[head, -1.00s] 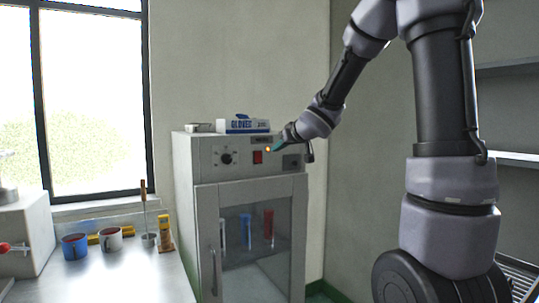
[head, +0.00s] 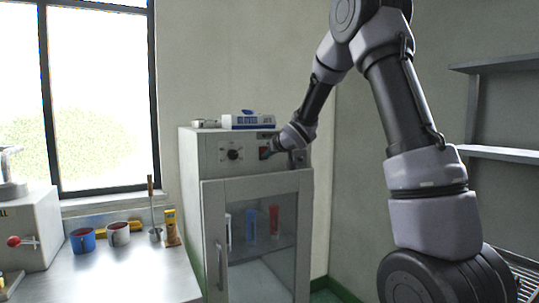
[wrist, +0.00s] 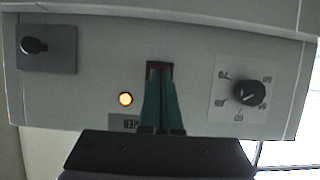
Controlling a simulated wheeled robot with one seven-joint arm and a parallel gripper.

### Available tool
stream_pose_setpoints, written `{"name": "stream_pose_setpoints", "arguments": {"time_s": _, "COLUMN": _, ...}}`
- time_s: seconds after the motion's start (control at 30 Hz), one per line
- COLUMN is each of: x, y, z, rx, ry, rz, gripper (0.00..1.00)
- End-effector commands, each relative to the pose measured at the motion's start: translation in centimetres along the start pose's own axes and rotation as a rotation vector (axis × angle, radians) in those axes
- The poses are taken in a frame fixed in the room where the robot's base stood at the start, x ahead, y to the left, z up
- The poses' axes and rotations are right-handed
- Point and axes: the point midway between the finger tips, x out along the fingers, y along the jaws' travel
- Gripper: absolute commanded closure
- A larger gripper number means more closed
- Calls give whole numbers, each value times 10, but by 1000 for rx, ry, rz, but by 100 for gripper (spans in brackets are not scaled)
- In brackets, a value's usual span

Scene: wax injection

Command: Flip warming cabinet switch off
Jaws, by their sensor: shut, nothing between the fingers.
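The warming cabinet (head: 215,160) stands beyond the bench, its glass door shut. Its red rocker switch (head: 263,153) is on the top panel, right of the dial. In the wrist view the dark switch opening (wrist: 160,66) shows just past my fingertips, mostly covered, so the rocker's position cannot be told. My gripper (head: 271,150) is shut and empty, its green fingers (wrist: 160,80) together at the switch. Contact cannot be told for sure. The amber lamp (wrist: 125,99) beside the switch is lit; in the head view my gripper hides it.
A round dial (wrist: 249,94) and a black knob on a grey plate (wrist: 35,46) flank the switch. A glove box (head: 248,121) lies on the cabinet. Cups (head: 118,234) and tools stand on the metal bench (head: 140,275). Shelves (head: 510,153) are at the right.

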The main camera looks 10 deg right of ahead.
Motion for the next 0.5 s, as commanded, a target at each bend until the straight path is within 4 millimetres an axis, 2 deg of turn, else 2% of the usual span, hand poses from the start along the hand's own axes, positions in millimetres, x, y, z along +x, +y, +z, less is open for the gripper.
{"name": "stream_pose_setpoints", "arguments": {"time_s": 0.5, "x": 5, "y": 0, "z": 2, "rx": 1, "ry": 0, "rz": 1, "gripper": 100}}
